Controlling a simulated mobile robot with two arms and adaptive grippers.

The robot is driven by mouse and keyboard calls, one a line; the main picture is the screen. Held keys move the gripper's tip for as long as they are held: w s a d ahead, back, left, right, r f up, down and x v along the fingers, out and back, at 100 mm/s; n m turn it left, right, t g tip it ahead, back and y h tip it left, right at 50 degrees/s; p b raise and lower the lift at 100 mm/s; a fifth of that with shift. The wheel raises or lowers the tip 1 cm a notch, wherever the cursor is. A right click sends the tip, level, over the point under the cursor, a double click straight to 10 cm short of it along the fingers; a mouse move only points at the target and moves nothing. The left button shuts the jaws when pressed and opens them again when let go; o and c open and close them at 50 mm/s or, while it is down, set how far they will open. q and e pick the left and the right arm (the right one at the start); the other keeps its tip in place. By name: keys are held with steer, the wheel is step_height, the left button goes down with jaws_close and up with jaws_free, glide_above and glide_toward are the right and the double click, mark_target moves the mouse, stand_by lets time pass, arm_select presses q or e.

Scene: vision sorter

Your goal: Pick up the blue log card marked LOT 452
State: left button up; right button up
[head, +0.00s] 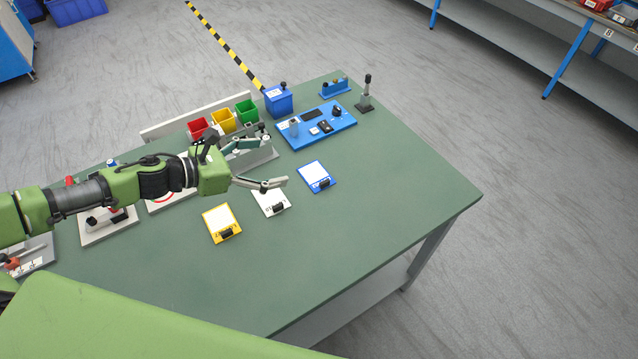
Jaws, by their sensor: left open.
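The blue log card (316,176) lies on the green table, with a white face and a dark clip or knob at its lower edge. Its marking is too small to read. A white card (268,203) and a yellow card (220,222) lie in a row to its left. My left gripper (276,163) is open and empty, fingers pointing right. In the picture it is over the table just left of the blue card, with one finger partly covering the white card. My right gripper is not in view.
A blue board (345,121) with small parts lies behind the blue card. A blue box (278,103), red (197,127), yellow (223,121) and green (247,111) bins, and a dark stand (365,97) are at the back. The table's right and front areas are clear.

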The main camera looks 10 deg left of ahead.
arm_select(q)
steer(key=b, duration=0.4)
glide_toward(315, 176)
steer(key=a+r, duration=0.1)
steer(key=s+a+r, duration=0.1)
steer(key=a, duration=0.1)
steer(key=shift+s+r, duration=0.3)
steer(key=shift+r, duration=0.1)
steer(key=shift+w+d, duration=0.2)
steer(key=shift+d, duration=0.1)
steer(key=p+x, duration=0.1)
steer(key=x, duration=0.6)
steer(key=shift+w+d, duration=0.1)
steer(key=p+x, duration=0.1)
steer(key=x, duration=0.1)
steer(key=p+x, duration=0.1)
steer(key=x, duration=0.2)
steer(key=shift+d, duration=0.4)
steer(key=shift+d+f, duration=0.15)
steer(key=shift+d, duration=0.05)
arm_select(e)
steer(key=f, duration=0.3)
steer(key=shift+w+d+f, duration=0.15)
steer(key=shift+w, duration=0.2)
arm_select(q)
steer(key=shift+c, duration=0.4)
steer(key=c, duration=0.9)
